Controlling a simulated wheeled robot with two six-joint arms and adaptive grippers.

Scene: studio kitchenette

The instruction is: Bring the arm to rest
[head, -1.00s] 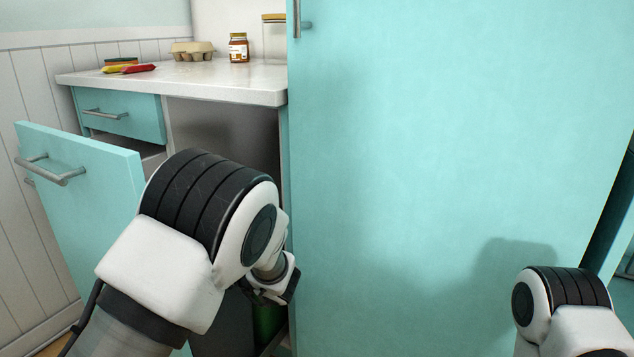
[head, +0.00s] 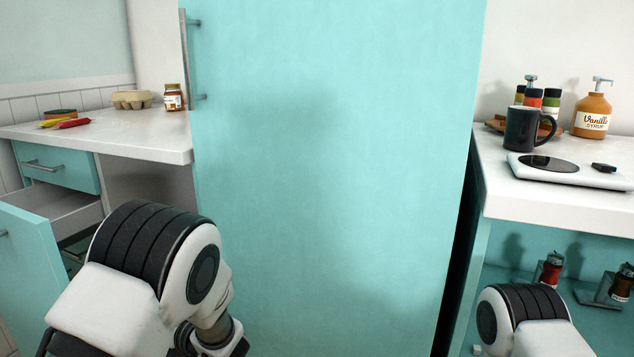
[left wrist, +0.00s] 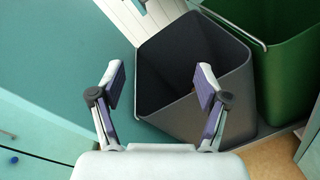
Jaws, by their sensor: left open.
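My left arm (head: 150,265) is bent low in front of the cabinets in the head view, its fingers out of sight there. In the left wrist view my left gripper (left wrist: 160,88) has its two fingers spread wide with nothing between them. A grey bin (left wrist: 190,75) lies beyond the fingers in that view; I cannot tell the gap to it. My right arm (head: 530,315) shows at the lower right of the head view, its gripper outside the picture.
A tall teal door (head: 330,150) fills the middle. An open drawer (head: 30,235) juts out at left. A green bin (left wrist: 280,50) stands beside the grey one. The right counter (head: 560,205) holds a black mug (head: 522,130), a scale (head: 590,178) and a syrup bottle (head: 592,112).

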